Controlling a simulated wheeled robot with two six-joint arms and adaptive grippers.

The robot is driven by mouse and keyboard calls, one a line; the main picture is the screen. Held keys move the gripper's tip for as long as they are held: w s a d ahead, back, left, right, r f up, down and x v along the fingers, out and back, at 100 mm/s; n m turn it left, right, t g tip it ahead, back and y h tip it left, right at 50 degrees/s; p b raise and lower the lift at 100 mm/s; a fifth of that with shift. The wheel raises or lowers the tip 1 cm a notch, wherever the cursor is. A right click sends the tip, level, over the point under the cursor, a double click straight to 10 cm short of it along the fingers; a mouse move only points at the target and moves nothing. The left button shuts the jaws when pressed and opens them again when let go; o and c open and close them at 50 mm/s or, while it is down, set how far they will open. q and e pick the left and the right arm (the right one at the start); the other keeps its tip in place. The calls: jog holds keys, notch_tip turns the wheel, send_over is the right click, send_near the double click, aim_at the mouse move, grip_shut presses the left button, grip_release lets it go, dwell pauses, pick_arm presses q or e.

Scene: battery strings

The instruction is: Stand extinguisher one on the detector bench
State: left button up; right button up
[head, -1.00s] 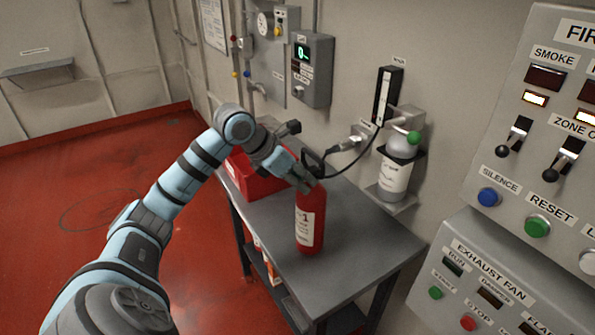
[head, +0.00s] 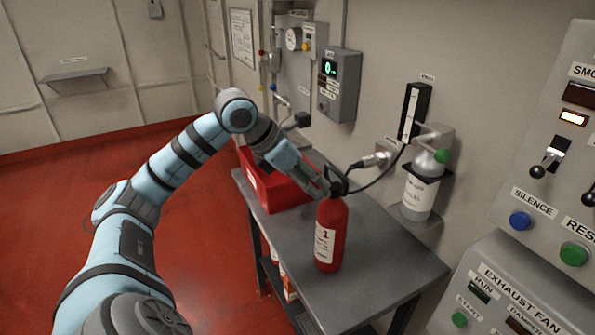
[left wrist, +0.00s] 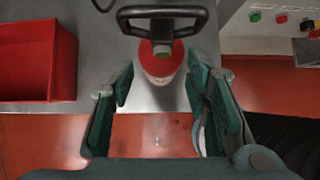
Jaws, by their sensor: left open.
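Extinguisher one (head: 331,236), a red cylinder with a white label marked 1 and a black handle, stands upright on the grey detector bench (head: 375,285). My left gripper (head: 320,186) is at its top, beside the handle. In the left wrist view the left gripper (left wrist: 160,95) is open, its teal fingers apart on either side of the extinguisher (left wrist: 162,65); the black handle loop lies beyond the fingertips. The fingers do not appear to be gripping it. My right gripper is not in view.
A red bin (head: 272,190) stands on the bench behind the extinguisher. A grey gas bottle (head: 420,190) with a hose hangs on the wall at right. Control panels (head: 550,190) border the right. The bench's front right part is clear.

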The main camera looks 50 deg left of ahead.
pick_arm(q)
jog(key=b+v, duration=0.1)
jog(key=v, duration=0.5)
jog(key=shift+f, duration=0.1)
jog(key=shift+s, duration=0.1)
